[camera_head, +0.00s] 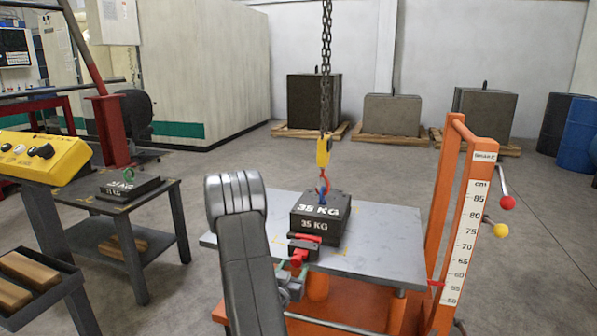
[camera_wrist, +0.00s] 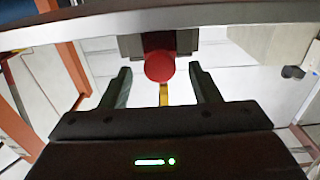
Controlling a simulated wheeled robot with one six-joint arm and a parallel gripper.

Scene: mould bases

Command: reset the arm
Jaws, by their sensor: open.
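My arm rises in the middle of the head view, and my gripper (camera_head: 291,285) shows partly behind it, at the near edge of the lift table. In the wrist view my gripper (camera_wrist: 160,70) is open, one finger on each side of a round red knob (camera_wrist: 161,62). The fingers look apart from the knob; whether it sits in depth between them I cannot tell. A red clamp-like part (camera_head: 300,249) is at the table edge in the head view, close to my gripper.
A dark 35 KG block (camera_head: 319,218) sits on the grey lift table (camera_head: 385,238), under a yellow hook (camera_head: 323,152) on a chain (camera_head: 326,60). An orange frame (camera_head: 445,200) with a scale stands right. A smaller table (camera_head: 78,200) with a block and a yellow control box (camera_head: 42,158) are left.

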